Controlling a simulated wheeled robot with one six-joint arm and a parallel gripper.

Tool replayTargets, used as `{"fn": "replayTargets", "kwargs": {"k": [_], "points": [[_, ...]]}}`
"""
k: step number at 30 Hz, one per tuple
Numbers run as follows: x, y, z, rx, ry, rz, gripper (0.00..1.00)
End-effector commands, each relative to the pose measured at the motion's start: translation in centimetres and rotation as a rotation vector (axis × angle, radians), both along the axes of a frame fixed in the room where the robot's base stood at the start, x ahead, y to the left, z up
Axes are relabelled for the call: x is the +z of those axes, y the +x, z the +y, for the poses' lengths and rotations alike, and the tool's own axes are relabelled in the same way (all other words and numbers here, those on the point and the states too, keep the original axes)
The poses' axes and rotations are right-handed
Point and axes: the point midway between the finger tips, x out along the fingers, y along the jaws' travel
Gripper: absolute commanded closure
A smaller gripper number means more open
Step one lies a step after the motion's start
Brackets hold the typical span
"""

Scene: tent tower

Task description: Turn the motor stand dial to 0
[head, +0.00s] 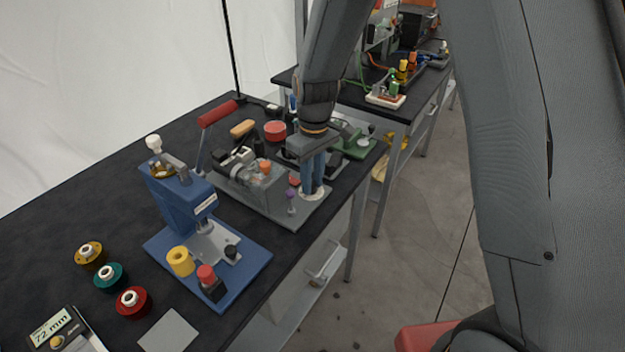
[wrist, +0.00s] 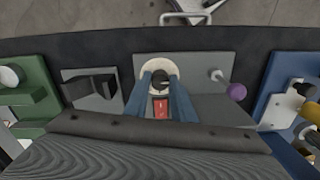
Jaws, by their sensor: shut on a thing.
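The motor stand (head: 285,215) is a grey unit on the black bench, with a clear-covered motor on top. Its dial (wrist: 173,68) is a pale round plate with a black knob (wrist: 160,80) in its middle. My gripper (wrist: 160,88) comes down over the dial, its two blue fingers shut on the knob from both sides. In the head view my gripper (head: 313,180) stands upright on the dial at the stand's front right corner. The dial's marks and the knob's pointing direction are too small to read.
A purple knob on a lever (wrist: 237,92) is beside the dial, and a red rectangular part (wrist: 160,108) is close to the fingers. A blue press (head: 185,205) stands left of the stand. A green device (head: 355,140) is behind. Colored spools (head: 110,277) lie front left.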

Motion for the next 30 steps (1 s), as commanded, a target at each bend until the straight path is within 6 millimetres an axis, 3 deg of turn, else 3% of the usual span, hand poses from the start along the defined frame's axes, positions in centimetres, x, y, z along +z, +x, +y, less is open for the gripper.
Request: {"fn": "replayTargets", "kwargs": {"k": [3, 4, 7, 19, 30], "points": [[0.2, 0.2, 0.1, 0.001, 0.002, -0.005, 1.00], [0.2, 0.2, 0.1, 0.000, 0.002, -0.005, 0.72], [0.2, 0.2, 0.1, 0.000, 0.001, -0.004, 0.59], [0.8, 0.2, 0.0, -0.001, 0.001, -0.003, 0.59], [6.2, 0.4, -0.1, -0.001, 0.002, -0.005, 0.59]]}}
